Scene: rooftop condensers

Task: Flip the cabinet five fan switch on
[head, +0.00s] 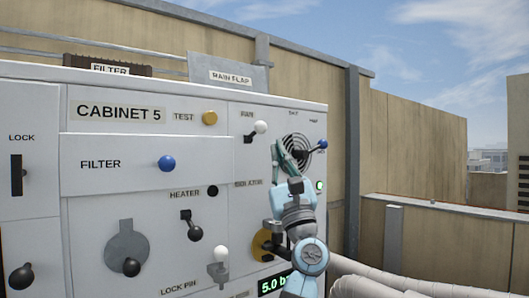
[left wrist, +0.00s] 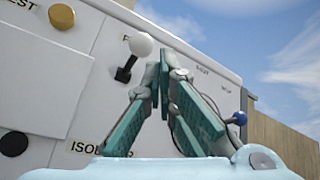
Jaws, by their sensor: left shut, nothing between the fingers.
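The fan switch (head: 261,127) is a short dark lever with a white ball, on the upper right of the Cabinet 5 front, beside a FAN label (head: 247,114). Its ball points up and to the right. In the left wrist view the white ball (left wrist: 141,45) is just left of my fingertips; I cannot tell whether they touch. My left gripper (head: 279,148) is shut and empty, its teal fingers pointing up, just right of and below the ball in the head view. It also shows in the left wrist view (left wrist: 160,62). My right gripper is not in view.
A round fan grille (head: 297,139) is partly hidden behind my left gripper. A blue-knobbed lever (head: 322,145) is close on its right. A yellow test button (head: 209,118) and a blue filter knob (head: 166,163) are to the left. Pale pipes (head: 365,286) run at the lower right.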

